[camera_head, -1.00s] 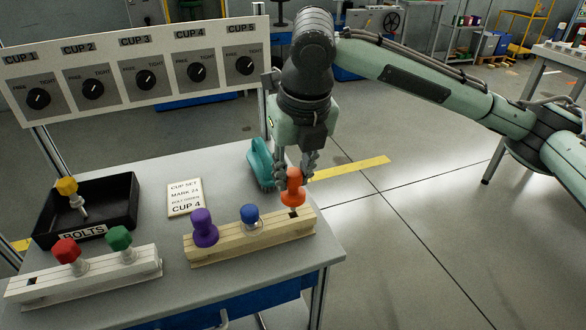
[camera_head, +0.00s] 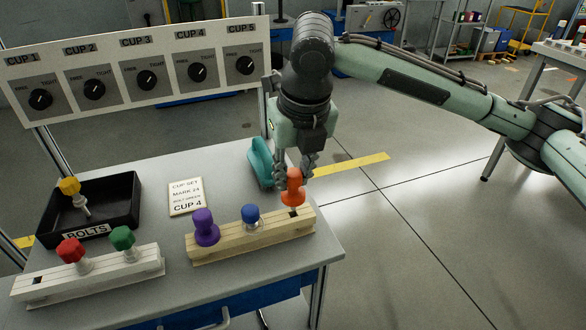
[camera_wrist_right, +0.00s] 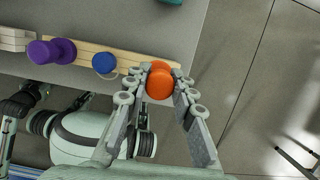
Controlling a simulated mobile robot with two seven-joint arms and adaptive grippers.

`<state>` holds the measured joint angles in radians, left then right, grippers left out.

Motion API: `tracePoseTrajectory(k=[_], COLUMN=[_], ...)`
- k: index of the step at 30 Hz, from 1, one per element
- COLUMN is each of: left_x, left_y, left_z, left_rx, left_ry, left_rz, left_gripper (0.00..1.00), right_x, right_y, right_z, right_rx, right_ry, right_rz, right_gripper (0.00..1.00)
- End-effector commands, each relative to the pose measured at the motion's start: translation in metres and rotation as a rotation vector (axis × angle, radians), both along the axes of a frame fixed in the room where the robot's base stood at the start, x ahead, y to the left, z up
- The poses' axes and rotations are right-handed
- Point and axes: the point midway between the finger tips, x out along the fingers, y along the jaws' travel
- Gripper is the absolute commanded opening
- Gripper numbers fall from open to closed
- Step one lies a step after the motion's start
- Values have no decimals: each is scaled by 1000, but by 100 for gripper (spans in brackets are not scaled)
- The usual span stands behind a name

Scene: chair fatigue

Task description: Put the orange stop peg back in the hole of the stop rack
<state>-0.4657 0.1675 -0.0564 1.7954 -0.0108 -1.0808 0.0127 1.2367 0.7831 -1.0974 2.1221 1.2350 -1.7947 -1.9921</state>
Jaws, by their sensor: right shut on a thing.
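The orange stop peg (camera_head: 293,187) is held upright between the fingers of my right gripper (camera_head: 294,170), over the right end of the wooden stop rack (camera_head: 250,238). A dark square hole (camera_head: 293,212) shows in the rack's top just below the peg. The peg's lower end seems above the hole, but the exact gap is hard to judge. In the right wrist view, both fingers flank the orange peg (camera_wrist_right: 159,83) and the hole is hidden. A purple peg (camera_head: 205,227) and a blue peg (camera_head: 251,216) stand in the same rack. My left gripper is not seen.
A white rack (camera_head: 90,278) holds a red bolt (camera_head: 72,252) and a green bolt (camera_head: 123,240). A black bolts tray (camera_head: 128,212) holds a yellow bolt (camera_head: 74,191). A teal object (camera_head: 260,163) stands behind the gripper. A card (camera_head: 186,197) lies mid-table.

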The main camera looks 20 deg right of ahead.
Motion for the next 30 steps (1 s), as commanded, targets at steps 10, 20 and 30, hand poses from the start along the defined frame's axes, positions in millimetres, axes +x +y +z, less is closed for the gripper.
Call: tracePoseTrajectory(k=[10,20,30], left_x=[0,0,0], left_y=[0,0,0], left_z=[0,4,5], left_rx=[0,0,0], left_ry=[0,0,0], left_rz=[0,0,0], left_gripper=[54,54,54], right_x=[0,0,0], right_y=[0,0,0], right_z=[0,1,0], right_rx=[0,0,0], right_ry=[-1,-1,-1], right_rz=[0,0,0], right_gripper=[0,0,0])
